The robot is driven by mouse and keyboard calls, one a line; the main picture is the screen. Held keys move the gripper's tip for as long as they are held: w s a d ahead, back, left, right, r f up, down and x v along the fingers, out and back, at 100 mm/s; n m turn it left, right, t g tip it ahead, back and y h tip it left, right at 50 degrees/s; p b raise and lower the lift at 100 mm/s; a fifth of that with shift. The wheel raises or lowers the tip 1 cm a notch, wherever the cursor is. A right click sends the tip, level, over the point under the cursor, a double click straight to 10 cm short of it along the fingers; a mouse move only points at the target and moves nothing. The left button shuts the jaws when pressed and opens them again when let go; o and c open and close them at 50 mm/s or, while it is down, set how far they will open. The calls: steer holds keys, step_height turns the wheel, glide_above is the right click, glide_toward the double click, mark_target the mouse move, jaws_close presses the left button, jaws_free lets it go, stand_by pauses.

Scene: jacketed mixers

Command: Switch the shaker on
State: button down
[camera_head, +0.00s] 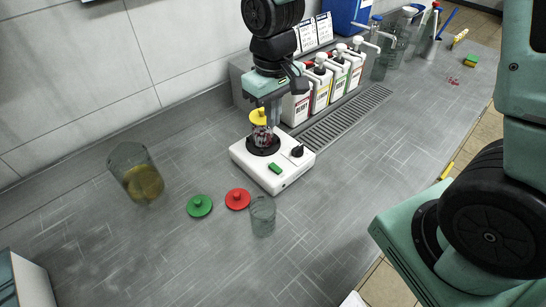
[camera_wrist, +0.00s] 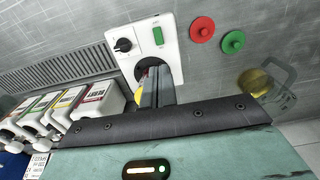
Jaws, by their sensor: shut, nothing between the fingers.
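The shaker (camera_head: 262,178) is a white box on the grey counter, with a green rocker switch (camera_head: 275,168) and a black knob (camera_head: 297,151) on top. Both also show in the wrist view, the switch (camera_wrist: 157,35) and the knob (camera_wrist: 123,45). A small clear jar (camera_head: 262,134) with dark red contents and a yellow lid (camera_head: 259,117) stands upright on the shaker's black round plate. My gripper (camera_head: 273,115) is shut and empty, pointing down close beside the lid. Whether it touches the lid is unclear. In the wrist view the fingers (camera_wrist: 156,82) hide most of the jar.
A green lid (camera_head: 199,206), a red lid (camera_head: 237,199) and an empty glass (camera_head: 262,216) are in front of the shaker. A pitcher (camera_head: 136,176) of amber liquid stands left. Several pump bottles (camera_head: 322,88) stand behind a drain grate (camera_head: 345,118).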

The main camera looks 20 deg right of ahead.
mark_target(273, 166)
step_height(273, 166, down, 14)
steer(key=shift+r+p, duration=0.15)
steer(key=shift+p, duration=0.75)
